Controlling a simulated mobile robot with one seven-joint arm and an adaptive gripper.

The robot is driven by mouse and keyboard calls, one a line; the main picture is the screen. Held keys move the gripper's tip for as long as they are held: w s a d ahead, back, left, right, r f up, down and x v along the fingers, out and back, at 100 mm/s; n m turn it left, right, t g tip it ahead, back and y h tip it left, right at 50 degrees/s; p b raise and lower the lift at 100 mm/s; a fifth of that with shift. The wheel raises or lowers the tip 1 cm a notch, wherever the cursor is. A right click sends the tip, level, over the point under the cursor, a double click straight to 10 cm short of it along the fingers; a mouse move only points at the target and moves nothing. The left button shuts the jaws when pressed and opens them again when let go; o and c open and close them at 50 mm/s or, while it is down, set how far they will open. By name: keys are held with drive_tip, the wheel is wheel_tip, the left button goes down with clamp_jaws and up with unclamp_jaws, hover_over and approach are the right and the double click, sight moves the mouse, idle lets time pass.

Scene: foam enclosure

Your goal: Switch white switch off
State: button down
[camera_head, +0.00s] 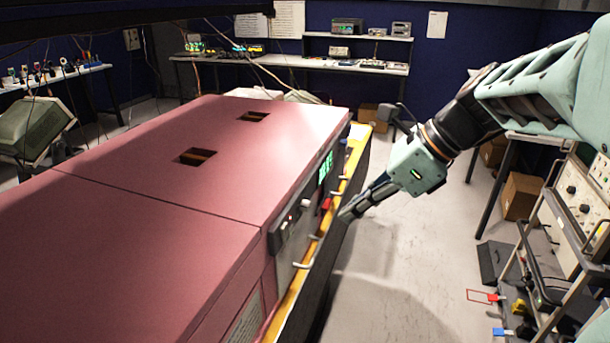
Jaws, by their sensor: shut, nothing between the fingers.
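The front of a long pink cabinet (150,190) faces right and is seen at a steep angle. It bears a dark control panel (288,228), a lit green display (325,167) and a small red part (326,204). A small whitish part (305,203) sits at the top of the control panel; I cannot tell whether it is the white switch or what position it is in. My gripper (346,215) is shut and empty. It points down and left towards the cabinet front, close to the red part in the picture. I cannot tell whether it touches anything.
A yellow edge (356,140) with pale handles (303,266) runs along the cabinet front. An equipment rack (575,235) stands at the right. Benches with instruments (340,65) line the back.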

sight(285, 234)
drive_tip(key=shift+a, duration=0.1)
drive_tip(key=a+r+p+x, duration=0.1)
drive_tip(key=a+x, duration=0.1)
drive_tip(key=x, duration=1)
drive_tip(key=shift+w+a, duration=0.25)
drive_tip(key=shift+w, duration=0.2)
drive_tip(key=shift+f, duration=0.1)
